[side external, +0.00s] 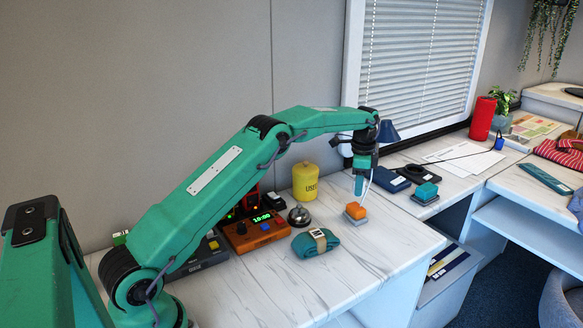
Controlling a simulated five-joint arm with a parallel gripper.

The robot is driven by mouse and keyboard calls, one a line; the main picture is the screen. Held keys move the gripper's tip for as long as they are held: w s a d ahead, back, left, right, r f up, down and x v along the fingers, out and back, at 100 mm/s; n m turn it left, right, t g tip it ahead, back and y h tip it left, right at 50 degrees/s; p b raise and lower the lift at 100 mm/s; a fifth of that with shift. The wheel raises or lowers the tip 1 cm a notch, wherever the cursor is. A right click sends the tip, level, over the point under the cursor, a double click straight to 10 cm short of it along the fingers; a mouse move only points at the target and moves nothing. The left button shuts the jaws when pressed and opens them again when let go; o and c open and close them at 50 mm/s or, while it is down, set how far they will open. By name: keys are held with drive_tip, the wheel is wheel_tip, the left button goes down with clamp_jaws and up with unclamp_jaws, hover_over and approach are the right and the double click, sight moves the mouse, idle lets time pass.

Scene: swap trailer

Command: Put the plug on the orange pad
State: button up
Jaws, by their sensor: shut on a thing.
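My gripper (359,191) points straight down over the white marbled table, with its fingertips just above the orange pad. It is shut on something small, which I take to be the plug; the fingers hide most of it. A thin white cord (368,184) hangs beside the fingers. The orange pad (356,211) is an orange block on a grey base, near the right part of the table. I cannot tell whether the held thing touches the pad.
A teal pad (427,191) on a grey base is to the right. A rolled teal cloth (315,243), bell (299,216), orange clock box (252,232) and yellow canister (305,182) stand to the left. A dark blue case (388,179) lies behind.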

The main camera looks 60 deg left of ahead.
drive_tip(key=shift+f, duration=1.95)
drive_tip(key=shift+f, duration=0.15)
drive_tip(key=o, duration=1)
wheel_tip(320, 180, up, 12)
drive_tip(key=shift+f, duration=0.25)
drive_tip(key=shift+r, duration=0.4)
